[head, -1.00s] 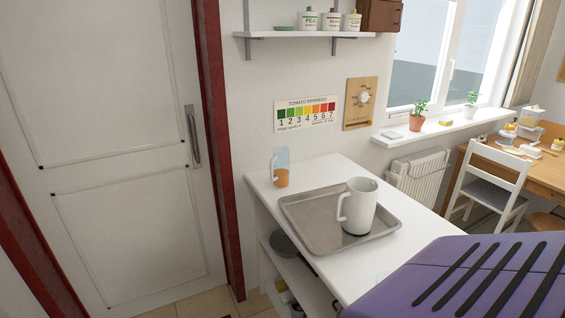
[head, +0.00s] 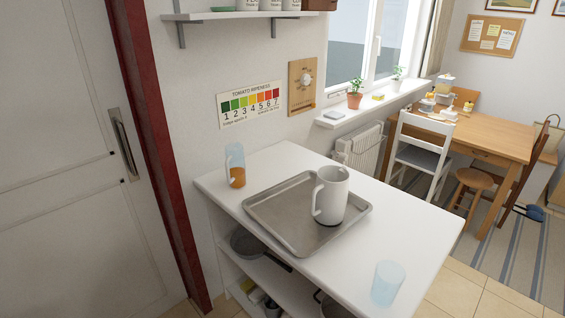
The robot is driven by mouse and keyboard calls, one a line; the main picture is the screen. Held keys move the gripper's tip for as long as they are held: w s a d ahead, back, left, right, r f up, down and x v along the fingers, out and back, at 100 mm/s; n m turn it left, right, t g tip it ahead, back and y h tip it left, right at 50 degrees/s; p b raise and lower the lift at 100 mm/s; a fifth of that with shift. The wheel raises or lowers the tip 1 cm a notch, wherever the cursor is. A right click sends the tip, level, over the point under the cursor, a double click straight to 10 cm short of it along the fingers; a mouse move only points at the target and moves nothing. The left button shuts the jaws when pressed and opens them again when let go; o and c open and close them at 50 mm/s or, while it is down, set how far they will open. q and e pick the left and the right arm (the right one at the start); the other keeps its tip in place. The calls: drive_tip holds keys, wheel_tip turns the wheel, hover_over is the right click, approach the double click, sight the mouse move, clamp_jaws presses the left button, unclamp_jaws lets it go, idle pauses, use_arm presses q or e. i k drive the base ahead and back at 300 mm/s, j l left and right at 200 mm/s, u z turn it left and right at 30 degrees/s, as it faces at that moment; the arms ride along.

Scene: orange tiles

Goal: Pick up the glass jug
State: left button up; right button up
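A clear bluish glass jug (head: 235,166) with orange contents in its lower part stands upright at the back left corner of the white counter (head: 290,155), near the wall. A handle shows faintly on its left side. A white opaque jug (head: 331,196) with a handle on its left stands upright on a grey metal tray (head: 272,212), to the right of the glass jug. Neither of my grippers is in view.
A bluish clear tumbler (head: 387,283) stands near the counter's front right. Open shelves below the counter hold a dark pan (head: 247,243). A white chair (head: 422,150) and wooden table (head: 480,135) stand at right. A white door (head: 60,200) is at left.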

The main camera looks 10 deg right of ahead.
sight(235, 162)
drive_tip(key=i+j+z, duration=0.15)
drive_tip(key=z, duration=0.25)
drive_tip(key=i+j+z, duration=0.15)
drive_tip(key=z, duration=0.25)
drive_tip(key=j+z, duration=0.4)
drive_tip(key=i, duration=0.05)
